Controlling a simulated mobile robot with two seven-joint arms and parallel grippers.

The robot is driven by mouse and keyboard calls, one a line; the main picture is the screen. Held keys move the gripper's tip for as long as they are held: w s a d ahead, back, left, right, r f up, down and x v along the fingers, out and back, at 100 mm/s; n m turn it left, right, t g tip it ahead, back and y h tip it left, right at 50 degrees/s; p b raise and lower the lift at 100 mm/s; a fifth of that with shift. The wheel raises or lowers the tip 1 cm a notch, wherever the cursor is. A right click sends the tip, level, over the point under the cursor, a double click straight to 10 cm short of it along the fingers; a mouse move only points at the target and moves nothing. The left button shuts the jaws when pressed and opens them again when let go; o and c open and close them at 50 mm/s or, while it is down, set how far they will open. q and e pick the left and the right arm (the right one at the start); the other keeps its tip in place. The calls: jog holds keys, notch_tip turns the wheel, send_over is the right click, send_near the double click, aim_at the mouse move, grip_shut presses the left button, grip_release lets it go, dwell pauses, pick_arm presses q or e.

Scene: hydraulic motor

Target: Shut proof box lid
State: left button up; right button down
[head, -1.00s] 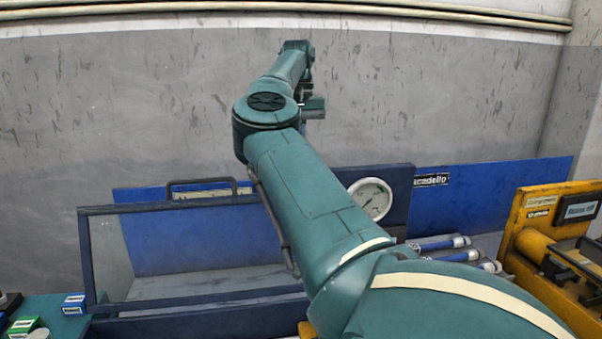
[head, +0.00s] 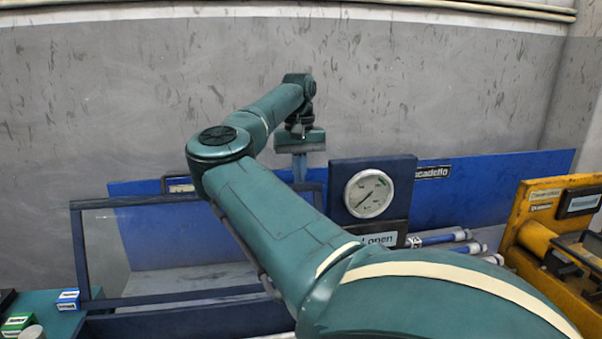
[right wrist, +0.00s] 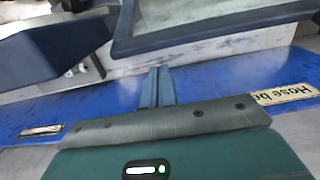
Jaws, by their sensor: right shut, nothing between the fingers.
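The proof box (head: 190,322) stands at the lower left of the head view, partly hidden by my right arm. Its lid (head: 76,250), a clear pane in a dark blue frame, stands raised and tilted above the box. The lid's frame and pane also show at the top of the right wrist view (right wrist: 200,36). My right gripper (head: 300,168) is beyond the lid's upper edge, near the back wall, fingers pointing down. In the right wrist view its fingers (right wrist: 158,88) are together and empty, appearing apart from the lid. My left gripper is not in view.
A round gauge (head: 369,194) on a dark blue panel stands right of the lid, above a sign partly reading "open". A long blue board (head: 500,185) runs behind. A yellow machine (head: 560,240) is at right. Small boxes (head: 68,300) lie at far left.

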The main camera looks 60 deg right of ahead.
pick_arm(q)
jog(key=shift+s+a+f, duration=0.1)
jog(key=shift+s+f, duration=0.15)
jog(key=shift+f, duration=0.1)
pick_arm(e)
jog(key=shift+s+a+r, duration=0.4)
jog(key=shift+s+a, duration=0.2)
jog(key=shift+a, duration=0.15)
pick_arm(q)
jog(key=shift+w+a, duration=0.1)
